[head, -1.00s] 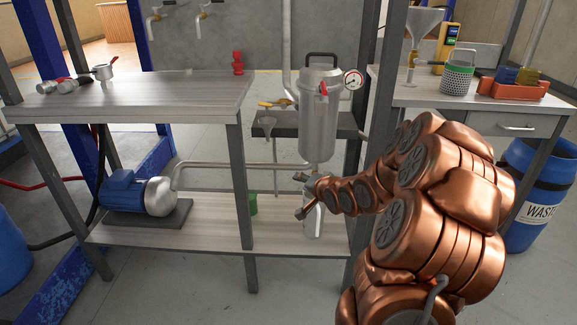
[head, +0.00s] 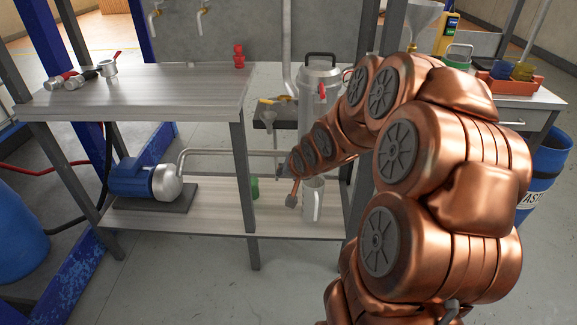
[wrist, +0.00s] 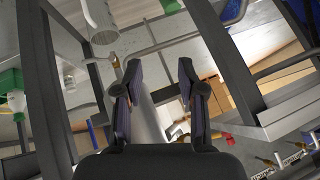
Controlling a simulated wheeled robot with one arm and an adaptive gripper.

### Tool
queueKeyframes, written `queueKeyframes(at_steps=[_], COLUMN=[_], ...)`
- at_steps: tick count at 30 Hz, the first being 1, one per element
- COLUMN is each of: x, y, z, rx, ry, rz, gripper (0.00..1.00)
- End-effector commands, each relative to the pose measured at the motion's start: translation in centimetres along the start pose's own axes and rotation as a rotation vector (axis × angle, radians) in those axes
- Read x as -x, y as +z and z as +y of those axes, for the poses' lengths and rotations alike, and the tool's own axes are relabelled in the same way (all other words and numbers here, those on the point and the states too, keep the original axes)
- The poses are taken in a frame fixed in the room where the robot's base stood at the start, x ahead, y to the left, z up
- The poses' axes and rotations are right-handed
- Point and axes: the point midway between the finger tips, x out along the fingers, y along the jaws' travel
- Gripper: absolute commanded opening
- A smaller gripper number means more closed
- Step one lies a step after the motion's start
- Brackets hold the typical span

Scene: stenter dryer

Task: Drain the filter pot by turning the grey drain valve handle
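The filter pot (head: 318,78) is a silver cylinder with a black top handle and a red lever on its side. It stands at the back of the frame, and my arm hides its lower part. The grey drain valve handle cannot be made out in the head view, where my arm covers the area under the pot. I cannot pick it out surely in the wrist view either. My gripper (head: 283,172) is low, left of the pot's underside and above the lower shelf. In the wrist view my gripper (wrist: 158,75) has its dark fingers apart with nothing held between them.
A metal jug (head: 313,202) stands on the lower shelf (head: 215,213), close below my gripper. A blue pump (head: 135,178) sits left, its pipe running right. Grey frame posts stand close by.

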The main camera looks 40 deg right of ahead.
Motion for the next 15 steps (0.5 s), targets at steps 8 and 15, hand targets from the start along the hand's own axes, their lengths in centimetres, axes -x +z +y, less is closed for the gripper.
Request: queueKeyframes(at_steps=[8,15], x=[1.19,1.16], y=[0.43,0.46], z=[-0.45,-0.43], rx=[0.028,0.028], ry=[0.021,0.021], rz=[-0.026,-0.026], gripper=[0.40,0.38])
